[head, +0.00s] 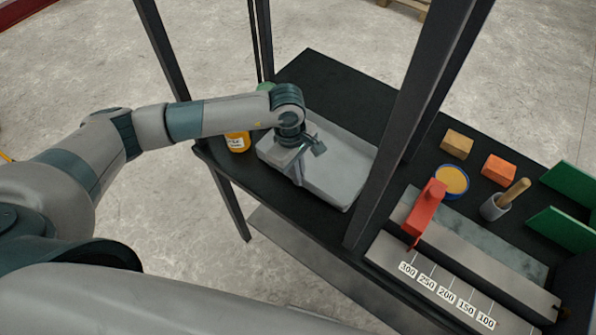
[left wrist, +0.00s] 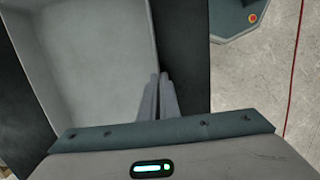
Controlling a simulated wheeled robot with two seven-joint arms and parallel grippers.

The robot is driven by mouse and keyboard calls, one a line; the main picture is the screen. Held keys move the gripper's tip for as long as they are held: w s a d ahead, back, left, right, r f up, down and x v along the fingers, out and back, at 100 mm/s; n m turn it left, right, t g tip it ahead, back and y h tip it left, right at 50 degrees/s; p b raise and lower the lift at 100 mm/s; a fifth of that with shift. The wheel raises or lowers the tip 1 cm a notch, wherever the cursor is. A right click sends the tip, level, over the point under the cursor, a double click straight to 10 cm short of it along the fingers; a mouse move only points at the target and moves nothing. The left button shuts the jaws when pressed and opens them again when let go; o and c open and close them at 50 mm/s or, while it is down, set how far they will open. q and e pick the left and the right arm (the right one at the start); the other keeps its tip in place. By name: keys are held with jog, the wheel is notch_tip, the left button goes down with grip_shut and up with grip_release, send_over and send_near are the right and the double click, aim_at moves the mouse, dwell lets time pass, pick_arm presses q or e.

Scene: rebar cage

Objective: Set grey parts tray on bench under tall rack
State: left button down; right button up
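The grey parts tray (head: 335,178) is a shallow, empty-looking bin lying on the dark bench (head: 345,90), between the upright posts of the tall rack (head: 412,100). My left gripper (head: 298,172) reaches in from the left and points down at the tray's near-left side wall. In the left wrist view the two fingers (left wrist: 158,95) are close together at the rim of the tray (left wrist: 105,60), with the wall's edge running between them. They look closed on that wall. The contact itself is partly hidden. My right gripper is not in view.
An orange jar (head: 237,142) stands left of the tray, close to my left forearm. Right of a rack post are a red stop block (head: 427,212), a blue-rimmed tub (head: 451,181), wooden blocks and green brackets. Bare bench lies behind the tray.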

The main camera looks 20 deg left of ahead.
pick_arm(q)
jog(key=shift+f, duration=0.1)
jog(key=shift+f, duration=0.15)
jog(key=c, duration=2)
grip_release()
